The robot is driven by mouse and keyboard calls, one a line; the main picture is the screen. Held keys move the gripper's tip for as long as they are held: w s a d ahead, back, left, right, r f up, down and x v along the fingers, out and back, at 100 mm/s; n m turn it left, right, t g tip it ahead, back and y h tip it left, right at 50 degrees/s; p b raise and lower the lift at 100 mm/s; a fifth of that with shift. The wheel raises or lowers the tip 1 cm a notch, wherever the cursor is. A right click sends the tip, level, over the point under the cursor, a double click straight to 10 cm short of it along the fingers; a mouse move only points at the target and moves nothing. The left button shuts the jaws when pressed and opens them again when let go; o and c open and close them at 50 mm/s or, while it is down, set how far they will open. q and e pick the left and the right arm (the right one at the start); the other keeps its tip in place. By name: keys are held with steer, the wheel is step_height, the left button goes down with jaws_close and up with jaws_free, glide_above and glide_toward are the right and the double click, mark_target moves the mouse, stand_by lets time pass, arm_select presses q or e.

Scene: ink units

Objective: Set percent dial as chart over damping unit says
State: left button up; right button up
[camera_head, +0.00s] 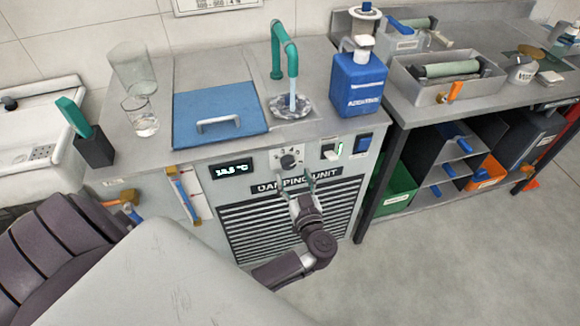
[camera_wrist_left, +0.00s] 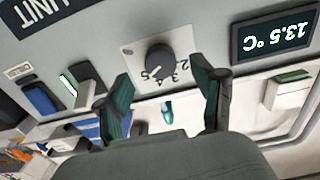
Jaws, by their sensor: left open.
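The damping unit (camera_head: 290,215) is a grey metal counter unit with a vented front and a lettered name plate. Its dark round dial (camera_head: 288,161) sits on a pale plate with numbers, above the name plate. In the left wrist view the dial (camera_wrist_left: 159,58) appears upside down, with a light mark pointing to the lower left, near the 5. The chart (camera_head: 218,3) on the wall is cut off by the top edge and unreadable. My left gripper (camera_head: 309,178) is open and empty, just below and in front of the dial; its fingers (camera_wrist_left: 164,84) appear apart from it. My right gripper is not in view.
A display (camera_head: 232,170) reading 13.5 °C is left of the dial. A white switch (camera_head: 330,151) and a blue switch (camera_head: 363,143) are to its right. A blue bottle (camera_head: 358,85), running tap (camera_head: 285,50) and blue lid (camera_head: 220,110) are on top. Floor at right is clear.

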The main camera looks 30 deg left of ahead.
mark_target(290, 167)
arm_select(q)
steer(key=shift+x, duration=2.1)
steer(key=shift+c, duration=0.3)
steer(key=c, duration=1.1)
